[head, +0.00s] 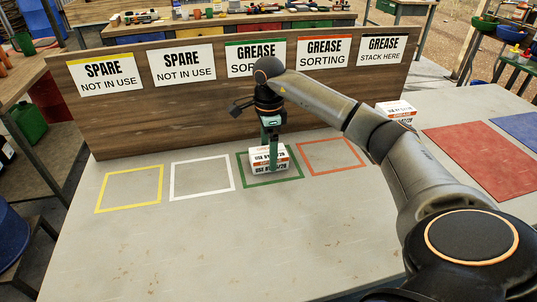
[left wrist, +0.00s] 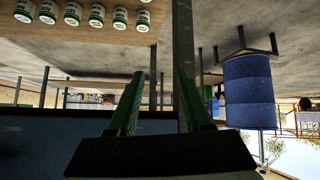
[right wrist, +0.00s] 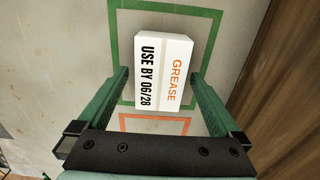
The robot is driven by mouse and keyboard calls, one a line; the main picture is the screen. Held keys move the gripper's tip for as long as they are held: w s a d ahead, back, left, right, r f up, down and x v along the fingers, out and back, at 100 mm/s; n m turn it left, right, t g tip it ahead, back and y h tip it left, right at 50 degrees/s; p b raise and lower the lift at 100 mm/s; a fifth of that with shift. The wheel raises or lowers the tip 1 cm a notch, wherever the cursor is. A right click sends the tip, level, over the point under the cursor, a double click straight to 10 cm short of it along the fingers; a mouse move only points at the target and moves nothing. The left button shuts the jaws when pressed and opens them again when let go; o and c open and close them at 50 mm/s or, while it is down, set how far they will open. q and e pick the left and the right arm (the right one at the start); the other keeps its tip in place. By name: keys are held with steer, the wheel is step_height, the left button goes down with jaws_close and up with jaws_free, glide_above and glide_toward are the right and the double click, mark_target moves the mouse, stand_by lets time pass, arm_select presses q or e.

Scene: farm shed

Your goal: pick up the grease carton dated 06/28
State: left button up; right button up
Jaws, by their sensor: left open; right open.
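The white grease carton (head: 259,160) sits inside the green outlined square on the table in the head view. In the right wrist view, the carton (right wrist: 164,72) reads "GREASE" in orange and "USE BY 06/28" in black. My right gripper (right wrist: 160,80) is open, with a green finger on each side of the carton; it points down over it. In the head view, a finger of the right gripper (head: 270,140) hides part of the carton's label. My left gripper (left wrist: 160,85) is open and empty, away from the table; it is not seen in the head view.
Another carton (head: 396,110) stands by the "GREASE STACK HERE" sign (head: 383,49). The orange square (head: 331,156), white square (head: 202,175) and yellow square (head: 129,189) are empty. A wooden sign board (head: 210,110) rises behind the squares. A red mat (head: 478,158) lies at the right.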

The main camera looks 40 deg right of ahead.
step_height(320, 180, down, 2)
steer(key=shift+f, duration=0.1)
steer(key=c, duration=1.4)
